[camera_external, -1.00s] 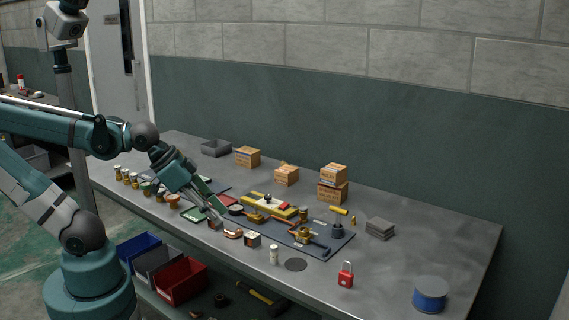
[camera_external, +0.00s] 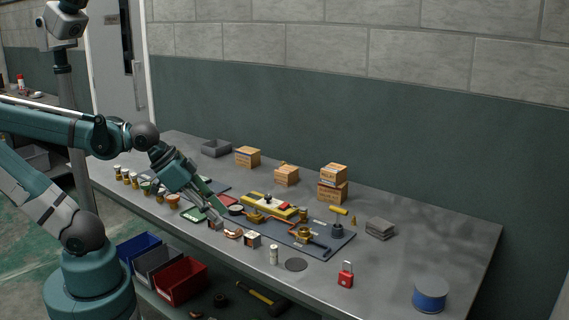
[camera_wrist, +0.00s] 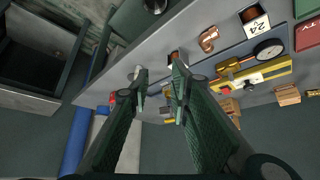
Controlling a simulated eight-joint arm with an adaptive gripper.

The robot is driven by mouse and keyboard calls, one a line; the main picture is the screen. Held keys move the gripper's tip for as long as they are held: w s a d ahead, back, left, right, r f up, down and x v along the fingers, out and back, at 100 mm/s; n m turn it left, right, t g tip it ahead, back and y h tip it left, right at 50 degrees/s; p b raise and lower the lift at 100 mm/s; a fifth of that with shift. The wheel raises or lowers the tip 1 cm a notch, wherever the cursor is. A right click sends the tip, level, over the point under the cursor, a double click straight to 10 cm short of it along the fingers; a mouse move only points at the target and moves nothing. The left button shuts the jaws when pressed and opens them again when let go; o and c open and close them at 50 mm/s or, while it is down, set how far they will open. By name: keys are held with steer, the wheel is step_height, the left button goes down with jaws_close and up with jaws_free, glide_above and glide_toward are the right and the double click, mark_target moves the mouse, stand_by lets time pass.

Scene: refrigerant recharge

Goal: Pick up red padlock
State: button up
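The red padlock (camera_external: 345,275) stands upright on the grey workbench near its front edge, right of the middle, with its shackle up. My gripper (camera_external: 222,213) is over the left-middle of the bench, well to the left of the padlock and apart from it. In the wrist view my gripper (camera_wrist: 160,88) has its two fingers spread with a gap between them and nothing held. A small red patch (camera_wrist: 112,98) beyond the left finger in that view may be the padlock, but it is too small to be sure.
A blue spool (camera_external: 430,295) stands right of the padlock. A dark mat (camera_external: 335,244) holds brass valves. Cardboard boxes (camera_external: 333,183) stand behind. The bench right of the mat is mostly clear.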

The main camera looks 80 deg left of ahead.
steer(key=shift+r, duration=0.1)
steer(key=shift+c, duration=0.2)
steer(key=w+d+r+m+g+h+p, duration=0.1)
steer(key=w+d+r+m+p, duration=0.25)
steer(key=w, duration=0.55)
steer(key=w+d+r+m+g+h+p, duration=0.1)
steer(key=w+d+r+p, duration=0.1)
steer(key=w+d+p, duration=0.5)
steer(key=m+g+h+p, duration=0.15)
steer(key=m+p, duration=0.25)
steer(key=p, duration=0.4)
glide_toward(346, 273)
steer(key=w+f, duration=0.1)
steer(key=shift+w+d+f, duration=0.45)
steer(key=shift+d+f, duration=0.25)
steer(key=shift+d, duration=0.05)
steer(key=shift+x, duration=1.3)
steer(key=shift+f, duration=0.1)
